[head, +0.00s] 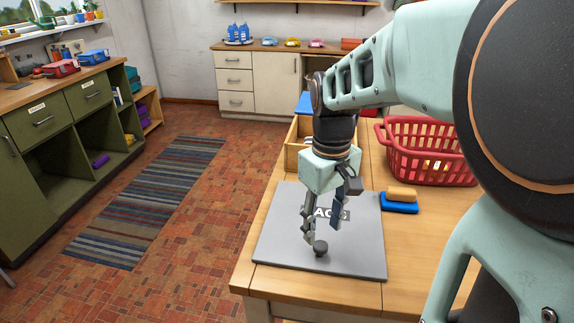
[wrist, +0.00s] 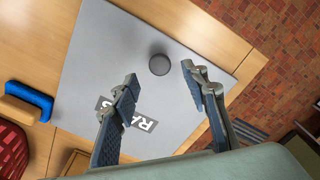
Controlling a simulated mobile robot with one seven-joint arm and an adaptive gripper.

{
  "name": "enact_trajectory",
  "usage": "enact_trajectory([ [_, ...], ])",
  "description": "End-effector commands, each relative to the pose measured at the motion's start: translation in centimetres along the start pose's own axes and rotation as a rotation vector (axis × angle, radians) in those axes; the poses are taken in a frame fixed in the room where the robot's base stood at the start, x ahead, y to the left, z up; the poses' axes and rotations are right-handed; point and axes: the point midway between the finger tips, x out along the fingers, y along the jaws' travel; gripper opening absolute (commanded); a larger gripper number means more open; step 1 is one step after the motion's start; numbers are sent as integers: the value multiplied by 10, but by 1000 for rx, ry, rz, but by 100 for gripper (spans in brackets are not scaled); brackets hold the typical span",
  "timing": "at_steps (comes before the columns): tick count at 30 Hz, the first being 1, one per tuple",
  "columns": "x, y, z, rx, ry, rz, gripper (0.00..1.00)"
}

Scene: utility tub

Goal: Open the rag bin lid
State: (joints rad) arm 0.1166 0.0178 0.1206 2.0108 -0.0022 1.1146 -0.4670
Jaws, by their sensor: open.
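The rag bin lid (head: 365,255) is a flat grey square panel on the wooden table top, and it lies closed. It carries a dark label with white letters, partly hidden by my fingers. A small round dark knob (head: 320,248) stands near its front edge. In the wrist view the lid (wrist: 95,65) fills the middle, with the knob (wrist: 159,64) near the gap between my fingertips. My gripper (head: 321,230) is open and empty, pointing down over the lid close to the knob. I cannot tell whether a finger touches the knob. My gripper also shows in the wrist view (wrist: 160,76).
A red basket (head: 430,165) stands right of the lid on the table. An orange and blue sponge-like block (head: 400,200) lies nearer the lid. A wooden box (head: 297,158) sits behind. Open floor with a striped rug (head: 150,200) lies to the left.

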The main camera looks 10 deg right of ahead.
Motion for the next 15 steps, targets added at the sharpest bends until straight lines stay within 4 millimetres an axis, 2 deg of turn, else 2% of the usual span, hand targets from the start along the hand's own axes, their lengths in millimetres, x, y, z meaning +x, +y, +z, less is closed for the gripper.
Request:
enact_trajectory([
  [1,13,0,0,0,-3,-2,41],
  [6,37,0,0,1,-1,-1,41],
  [10,47,0,0,1,0,0,41],
  [15,50,1,0,1,1,1,41],
])
